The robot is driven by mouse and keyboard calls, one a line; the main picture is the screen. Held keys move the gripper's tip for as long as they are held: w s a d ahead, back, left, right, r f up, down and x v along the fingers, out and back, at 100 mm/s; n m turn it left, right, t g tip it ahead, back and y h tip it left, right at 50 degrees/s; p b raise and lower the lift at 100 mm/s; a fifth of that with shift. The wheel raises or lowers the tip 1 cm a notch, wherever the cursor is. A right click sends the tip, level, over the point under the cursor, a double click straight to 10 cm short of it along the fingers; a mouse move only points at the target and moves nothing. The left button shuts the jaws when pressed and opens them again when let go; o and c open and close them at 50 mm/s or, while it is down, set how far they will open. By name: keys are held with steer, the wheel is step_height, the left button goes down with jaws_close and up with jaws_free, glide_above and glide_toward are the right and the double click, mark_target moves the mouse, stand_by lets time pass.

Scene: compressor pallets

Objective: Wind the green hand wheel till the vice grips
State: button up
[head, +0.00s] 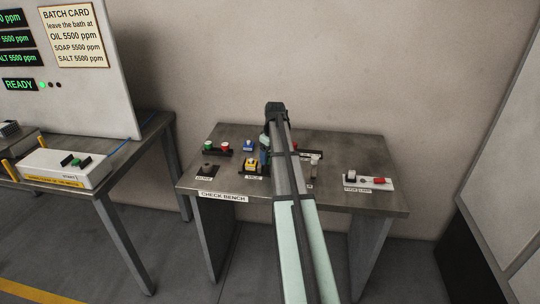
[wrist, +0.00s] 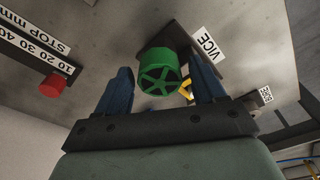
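The green hand wheel (wrist: 160,75) shows in the wrist view, a ribbed green drum with a spoked face, beside the white VICE label (wrist: 208,46). My gripper (wrist: 160,64) is open, with one blue finger on each side of the wheel. The left finger seems a little apart from the wheel; I cannot tell whether the right finger touches it. A bit of yellow (wrist: 186,88) shows behind the wheel. In the head view a yellow part (head: 251,164) sits above the VICE label (head: 253,177). My arm hides the wheel there, and the vice jaws cannot be made out.
The check bench (head: 225,185) also carries red and green knobs (head: 217,147), a blue part (head: 249,146) and a white block with a red part (head: 370,180). In the wrist view a red button (wrist: 53,86) stands by a millimetre stop scale (wrist: 38,48), left of my fingers.

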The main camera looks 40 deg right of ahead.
steer(key=c, duration=0.9)
steer(key=shift+m, duration=1.8)
steer(key=shift+m+h, duration=0.3)
steer(key=shift+m, duration=0.3)
steer(key=shift+a+m, duration=0.1)
steer(key=shift+m, duration=1.2)
steer(key=shift+m, duration=0.9)
steer(key=shift+m+h, duration=0.3)
steer(key=shift+m, duration=0.6)
